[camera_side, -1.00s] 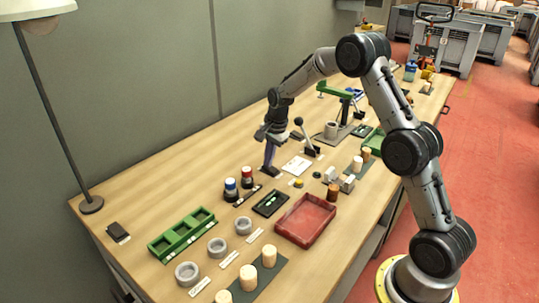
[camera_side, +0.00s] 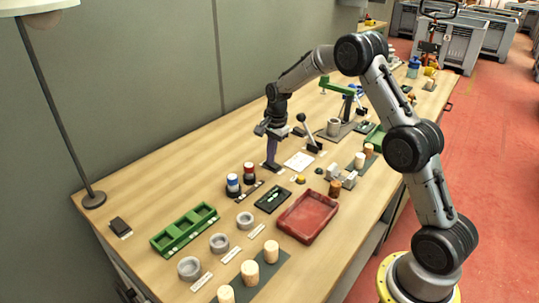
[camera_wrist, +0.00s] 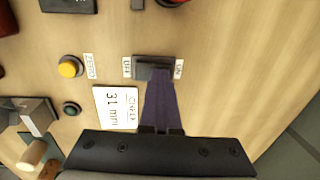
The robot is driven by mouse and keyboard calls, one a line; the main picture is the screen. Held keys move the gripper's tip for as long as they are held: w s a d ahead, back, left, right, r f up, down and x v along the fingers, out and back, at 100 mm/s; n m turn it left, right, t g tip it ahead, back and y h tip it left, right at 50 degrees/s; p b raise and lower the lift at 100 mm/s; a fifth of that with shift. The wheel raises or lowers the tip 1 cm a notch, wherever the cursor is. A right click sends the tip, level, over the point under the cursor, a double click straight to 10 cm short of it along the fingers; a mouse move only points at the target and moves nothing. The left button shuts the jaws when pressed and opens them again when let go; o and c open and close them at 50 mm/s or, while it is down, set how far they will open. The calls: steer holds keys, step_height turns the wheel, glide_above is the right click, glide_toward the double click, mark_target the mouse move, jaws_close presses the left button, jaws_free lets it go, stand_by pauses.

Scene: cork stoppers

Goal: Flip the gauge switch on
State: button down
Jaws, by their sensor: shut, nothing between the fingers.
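The gauge switch is a small dark rocker (camera_wrist: 153,67) in the wrist view, between two small white labels; the right one (camera_wrist: 179,68) appears to read ON. It also shows at the foot of my gripper in the side view. My gripper (camera_wrist: 160,80) is shut and empty. Its purple fingers reach down over the right half of the switch and hide part of it. In the side view the gripper (camera_side: 271,162) points down at the switch. I cannot tell whether the tips touch it, or which way the rocker is tipped.
A white card (camera_wrist: 116,107) reading 31 mm lies beside the switch. A yellow button (camera_wrist: 69,66) and a dark knob (camera_wrist: 71,108) are left of it. In the side view a black lever (camera_side: 311,136) stands close behind, and a red tray (camera_side: 307,236) is in front.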

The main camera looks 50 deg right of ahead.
mark_target(277, 167)
steer(key=shift+s+f, duration=0.45)
steer(key=shift+s, duration=0.4)
step_height(277, 167, up, 15)
steer(key=s, duration=0.1)
steer(key=shift+f, duration=0.15)
stand_by(0.3)
steer(key=shift+t, duration=0.4)
steer(key=shift+a, duration=0.1)
steer(key=w+f, duration=0.1)
steer(key=f, duration=0.3)
steer(key=w+f, duration=0.1)
steer(key=f, duration=0.8)
steer(key=shift+w+f, duration=0.3)
steer(key=shift+w, duration=0.1)
